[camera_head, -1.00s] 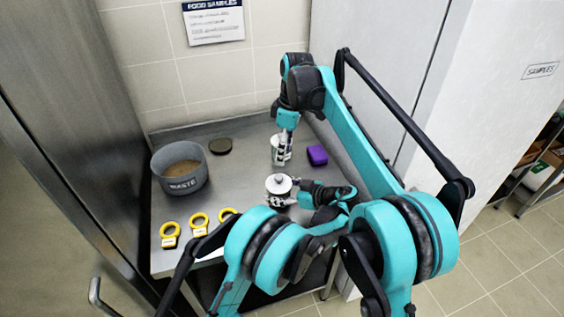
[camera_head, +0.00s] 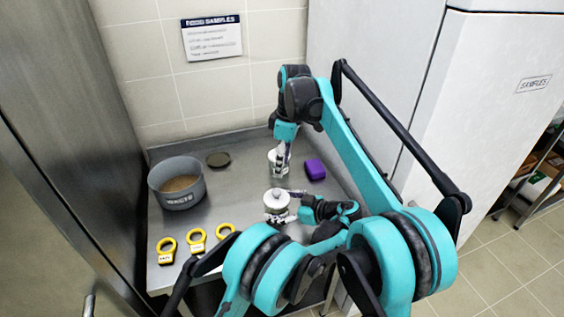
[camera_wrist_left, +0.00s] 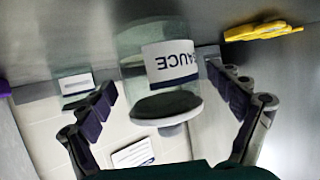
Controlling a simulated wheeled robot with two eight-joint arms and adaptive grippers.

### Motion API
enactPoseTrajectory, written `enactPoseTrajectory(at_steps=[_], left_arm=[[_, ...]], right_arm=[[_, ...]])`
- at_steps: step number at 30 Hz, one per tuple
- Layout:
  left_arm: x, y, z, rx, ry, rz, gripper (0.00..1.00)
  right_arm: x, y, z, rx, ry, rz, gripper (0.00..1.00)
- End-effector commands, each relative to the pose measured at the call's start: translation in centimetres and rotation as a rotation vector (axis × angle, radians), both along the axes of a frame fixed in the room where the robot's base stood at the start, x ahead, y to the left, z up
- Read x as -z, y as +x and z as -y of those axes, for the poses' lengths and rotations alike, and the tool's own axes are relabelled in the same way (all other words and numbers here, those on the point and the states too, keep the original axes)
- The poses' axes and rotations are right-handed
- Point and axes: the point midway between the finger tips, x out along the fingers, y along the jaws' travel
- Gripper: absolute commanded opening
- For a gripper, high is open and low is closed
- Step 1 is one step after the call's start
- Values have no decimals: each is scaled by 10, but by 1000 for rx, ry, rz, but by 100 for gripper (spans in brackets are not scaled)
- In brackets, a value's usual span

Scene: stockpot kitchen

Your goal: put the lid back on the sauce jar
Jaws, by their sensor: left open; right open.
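The sauce jar (camera_head: 274,214) stands on the steel counter, a pale lid (camera_head: 276,197) with a small knob over its mouth. In the left wrist view, upside down, the clear jar (camera_wrist_left: 170,62) has a white label reading "SAUCE", and the lid (camera_wrist_left: 168,108) shows a dark underside and pale edge. I cannot tell whether it is fully seated. My left gripper (camera_head: 288,206) is open, its fingers on either side of the jar and lid, with gaps visible in the wrist view (camera_wrist_left: 160,95). My right gripper (camera_head: 281,158) is open at a second pale jar (camera_head: 273,158) farther back, partly covering it.
A grey waste pot (camera_head: 163,196) and a dark disc (camera_head: 218,159) are at the left and back. Several yellow ring tags (camera_head: 197,238) lie along the front. A purple block (camera_head: 315,169) is right of the second jar. Steel and white walls close the sides.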

Motion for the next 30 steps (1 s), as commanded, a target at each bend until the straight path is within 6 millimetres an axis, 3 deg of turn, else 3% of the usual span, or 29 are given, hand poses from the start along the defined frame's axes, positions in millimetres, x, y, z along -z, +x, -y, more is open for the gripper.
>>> enactPoseTrajectory(at_steps=[9,15,30], left_arm=[[-25,-34,52,4,0,0,92],[-37,-50,76,2,0,0,92],[-41,-56,84,1,-1,0,92]], right_arm=[[0,0,0,0,0,0,48],[0,0,0,0,0,0,48],[0,0,0,0,0,0,48]])
